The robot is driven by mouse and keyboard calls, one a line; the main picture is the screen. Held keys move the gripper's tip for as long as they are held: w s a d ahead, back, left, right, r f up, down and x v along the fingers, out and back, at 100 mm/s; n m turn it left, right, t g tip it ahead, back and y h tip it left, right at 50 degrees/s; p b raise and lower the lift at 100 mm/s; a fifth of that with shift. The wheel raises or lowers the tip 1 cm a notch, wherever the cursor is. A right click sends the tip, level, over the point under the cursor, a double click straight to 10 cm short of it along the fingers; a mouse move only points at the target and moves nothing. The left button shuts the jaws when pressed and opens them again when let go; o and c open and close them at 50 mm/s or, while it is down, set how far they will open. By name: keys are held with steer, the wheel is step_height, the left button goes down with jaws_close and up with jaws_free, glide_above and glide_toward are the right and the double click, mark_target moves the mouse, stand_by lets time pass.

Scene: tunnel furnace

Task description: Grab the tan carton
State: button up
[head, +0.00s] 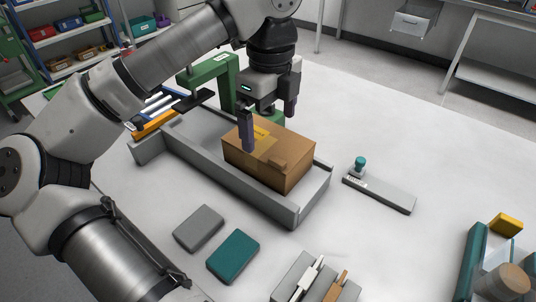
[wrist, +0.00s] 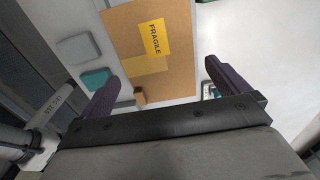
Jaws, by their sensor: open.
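The tan carton (head: 285,163) sits in the near right end of a long grey tray (head: 182,140) on the table. In the wrist view the carton (wrist: 180,77) shows its top, with a yellow FRAGILE label (wrist: 156,38) and a tape strip. My gripper (head: 270,127) is open above the carton, its fingers spread wide. One finger overlaps the carton's left part in the head view, and the other is behind its far edge. In the wrist view the fingers (wrist: 162,92) lie on either side of the carton. I cannot tell whether either touches it.
A green frame (head: 222,80) stands behind the tray. A grey block (head: 198,228) and a teal block (head: 233,256) lie in front. A grey plate with a teal knob (head: 380,190) lies to the right. A teal-sided bin (head: 470,262) stands at the front right. The table's back right is clear.

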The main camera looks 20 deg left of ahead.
mark_target(268, 140)
steer(key=shift+a+f+p, duration=0.2)
steer(key=shift+f+p, duration=0.3)
steer(key=shift+f, duration=2.25)
steer(key=c, duration=0.7)
